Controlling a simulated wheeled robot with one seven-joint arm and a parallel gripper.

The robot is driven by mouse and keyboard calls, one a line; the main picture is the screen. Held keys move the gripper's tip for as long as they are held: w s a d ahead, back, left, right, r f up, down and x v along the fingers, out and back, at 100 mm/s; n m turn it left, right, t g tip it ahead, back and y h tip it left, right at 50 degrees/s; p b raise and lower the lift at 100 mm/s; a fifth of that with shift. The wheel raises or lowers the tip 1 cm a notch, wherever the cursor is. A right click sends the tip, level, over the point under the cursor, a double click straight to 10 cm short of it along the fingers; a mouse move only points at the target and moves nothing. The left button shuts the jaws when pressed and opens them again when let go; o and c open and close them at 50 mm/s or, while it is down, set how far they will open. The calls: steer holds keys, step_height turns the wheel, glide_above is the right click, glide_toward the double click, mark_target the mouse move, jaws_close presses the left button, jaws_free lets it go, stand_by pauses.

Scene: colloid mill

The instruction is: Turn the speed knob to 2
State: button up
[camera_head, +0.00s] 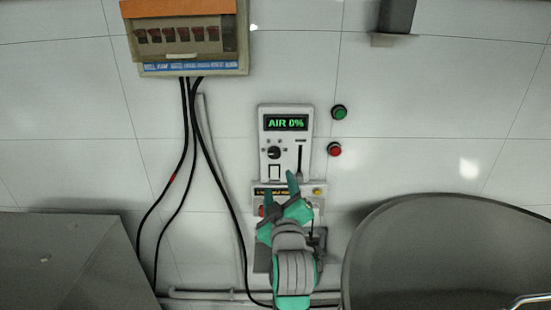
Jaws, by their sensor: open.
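The speed knob seems to be the black round dial (274,153) on the white control panel (264,128) on the wall. Its pale pointer mark looks turned to the left; the small marks around it are too blurred to read. My gripper (280,188) is just below the panel's lower edge in the picture, fingers pointing up. Its jaws are apart with nothing seen between them. It appears apart from the knob, which is not covered. The gripper hides part of the lower unit (318,203).
A green display (286,123) reads "AIR 0%". A slider (299,157) and a white rocker switch (274,173) share the panel. Green (339,112) and red (334,149) buttons sit at its right. Black cables (184,140) hang from a breaker box (185,38). A large grey vessel (440,255) stands lower right.

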mark_target(276, 155)
steer(key=shift+n, duration=0.3)
steer(key=w+r, duration=0.1)
steer(key=w, duration=0.2)
steer(key=w+r, duration=0.1)
steer(key=w, duration=0.3)
steer(key=w+a+r, duration=0.1)
steer(key=w, duration=0.3)
steer(key=shift+w, duration=0.2)
steer(key=shift+d+f, duration=0.1)
steer(key=c, duration=1)
